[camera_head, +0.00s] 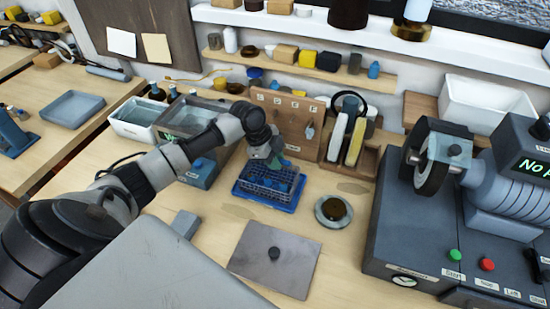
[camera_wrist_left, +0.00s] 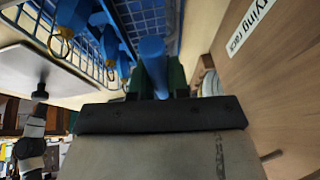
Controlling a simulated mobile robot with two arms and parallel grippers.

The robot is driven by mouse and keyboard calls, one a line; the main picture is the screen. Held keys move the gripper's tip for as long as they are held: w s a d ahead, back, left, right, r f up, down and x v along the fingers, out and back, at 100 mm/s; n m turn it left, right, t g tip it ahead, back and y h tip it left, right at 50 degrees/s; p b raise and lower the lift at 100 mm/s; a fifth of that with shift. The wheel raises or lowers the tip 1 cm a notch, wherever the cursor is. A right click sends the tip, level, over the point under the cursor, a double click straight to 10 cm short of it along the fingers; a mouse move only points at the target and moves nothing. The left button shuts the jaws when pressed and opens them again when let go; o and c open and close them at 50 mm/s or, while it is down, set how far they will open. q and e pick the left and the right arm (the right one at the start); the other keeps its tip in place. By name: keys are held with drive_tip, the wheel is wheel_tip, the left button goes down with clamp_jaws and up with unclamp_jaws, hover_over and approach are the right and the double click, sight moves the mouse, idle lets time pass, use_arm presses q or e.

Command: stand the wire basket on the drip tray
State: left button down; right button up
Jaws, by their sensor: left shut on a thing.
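The blue wire basket (camera_head: 261,183) is over the blue drip tray (camera_head: 264,204), inside its rim outline in the head view. It looks level and low; I cannot tell if its base touches the tray. Several blue pieces (camera_wrist_left: 75,15) sit in it. My left gripper (camera_head: 275,160) is above the basket, reaching down. In the left wrist view its dark green fingers (camera_wrist_left: 157,78) are shut on the basket's blue handle (camera_wrist_left: 152,55). The fingers hide part of the handle. My right gripper is in neither view.
A wooden pegboard (camera_head: 290,120) stands close behind the tray, and a wooden holder (camera_head: 350,155) is to its right. A round dish (camera_head: 333,210) and a grey plate with a knob (camera_head: 275,262) are nearby. A large grey machine (camera_head: 410,235) fills the right.

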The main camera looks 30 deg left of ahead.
use_arm(q)
drive_tip(key=shift+f, duration=0.25)
drive_tip(key=c, duration=1)
unclamp_jaws()
drive_tip(key=shift+r, duration=0.1)
